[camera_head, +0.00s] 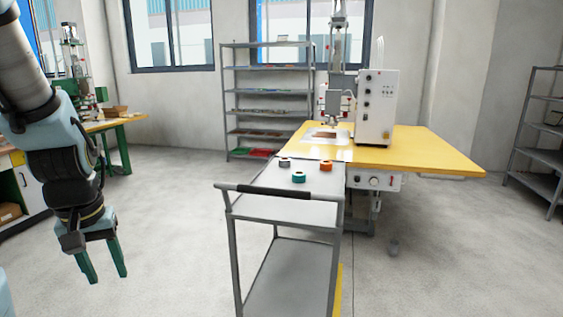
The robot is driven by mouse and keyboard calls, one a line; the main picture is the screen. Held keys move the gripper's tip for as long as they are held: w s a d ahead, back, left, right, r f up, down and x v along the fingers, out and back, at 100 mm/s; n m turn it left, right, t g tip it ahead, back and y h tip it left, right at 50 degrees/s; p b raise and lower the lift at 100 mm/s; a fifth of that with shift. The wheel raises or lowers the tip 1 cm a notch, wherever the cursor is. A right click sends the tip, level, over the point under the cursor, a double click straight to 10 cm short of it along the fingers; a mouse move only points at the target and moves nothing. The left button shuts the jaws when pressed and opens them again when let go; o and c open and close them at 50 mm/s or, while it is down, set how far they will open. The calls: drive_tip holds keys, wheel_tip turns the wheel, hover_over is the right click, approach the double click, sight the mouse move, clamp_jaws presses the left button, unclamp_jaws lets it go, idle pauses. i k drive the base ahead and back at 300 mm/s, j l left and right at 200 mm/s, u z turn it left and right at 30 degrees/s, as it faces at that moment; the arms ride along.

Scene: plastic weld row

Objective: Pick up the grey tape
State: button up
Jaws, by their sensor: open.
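The grey tape (284,162) is a small roll on the top shelf of a grey trolley (262,200), toward its far left part. A teal tape roll (298,177) lies nearer on the same shelf, and an orange tape roll (326,165) lies to the right. My gripper (104,277) hangs at the left with its two green fingers pointing down. It is open and empty, over the floor, well to the left of the trolley and apart from it.
A yellow table (430,150) with a white welding machine (375,105) stands behind the trolley. The trolley's dark handle (280,192) crosses its near end. Grey shelves (268,90) stand at the back wall. The floor between my gripper and the trolley is clear.

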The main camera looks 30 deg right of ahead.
sight(284, 161)
drive_tip(key=i+l, duration=0.1)
drive_tip(key=i, duration=1)
drive_tip(key=i+l, duration=0.1)
drive_tip(key=i, duration=1)
drive_tip(key=i+z, duration=0.25)
drive_tip(key=i, duration=0.25)
drive_tip(key=i+j+z, duration=0.15)
drive_tip(key=i+z, duration=0.15)
drive_tip(key=i, duration=0.15)
drive_tip(key=i+j+z, duration=0.25)
drive_tip(key=i, duration=0.25)
drive_tip(key=z, duration=0.8)
